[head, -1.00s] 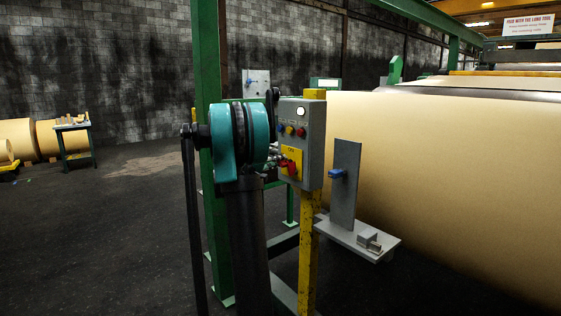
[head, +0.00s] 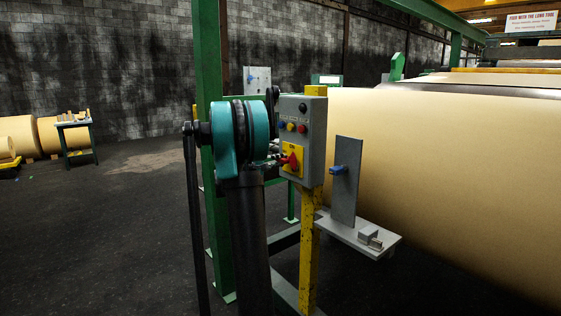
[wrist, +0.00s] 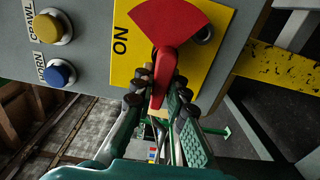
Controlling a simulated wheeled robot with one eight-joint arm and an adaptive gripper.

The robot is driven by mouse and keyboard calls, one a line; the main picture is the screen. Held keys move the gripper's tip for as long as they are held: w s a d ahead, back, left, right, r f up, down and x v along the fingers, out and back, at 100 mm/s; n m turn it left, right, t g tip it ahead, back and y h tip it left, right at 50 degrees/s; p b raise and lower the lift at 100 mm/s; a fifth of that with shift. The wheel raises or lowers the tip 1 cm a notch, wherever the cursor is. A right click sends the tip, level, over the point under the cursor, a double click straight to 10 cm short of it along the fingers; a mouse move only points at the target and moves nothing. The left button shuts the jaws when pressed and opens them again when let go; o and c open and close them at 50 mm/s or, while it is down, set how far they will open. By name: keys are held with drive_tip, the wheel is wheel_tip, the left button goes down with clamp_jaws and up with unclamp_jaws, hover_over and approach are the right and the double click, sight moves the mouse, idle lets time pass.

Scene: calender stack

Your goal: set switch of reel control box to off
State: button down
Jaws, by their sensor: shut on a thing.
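The grey reel control box (head: 314,150) stands on a yellow post in the head view. Its red switch handle (head: 291,160) sits on a yellow plate (head: 286,168). In the wrist view the red handle (wrist: 166,58) widens into a fan at one end. No other position label is readable. My gripper (wrist: 158,88) is shut on the narrow end of the handle, with a finger on each side. The lamp (head: 302,107) on the box is dark.
Coloured buttons sit above the switch, including a yellow one (wrist: 47,28) and a blue one (wrist: 57,73) in the wrist view. A grey bracket (head: 346,180) with a shelf stands right of the box, before a large paper roll (head: 440,160). Open floor lies left.

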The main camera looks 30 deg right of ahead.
idle(0.3)
drive_tip(key=c, duration=1.5)
unclamp_jaws()
drive_tip(key=a, duration=1.2)
drive_tip(key=shift+s, duration=0.45)
drive_tip(key=s+a+f+m+t+y, duration=0.1)
drive_tip(key=s+a+f+t+y, duration=0.2)
drive_tip(key=s+a+f+y, duration=1.5)
drive_tip(key=s+a+f, duration=1.1)
drive_tip(key=s+a, duration=0.1)
drive_tip(key=a, duration=0.1)
drive_tip(key=shift+f, duration=0.3)
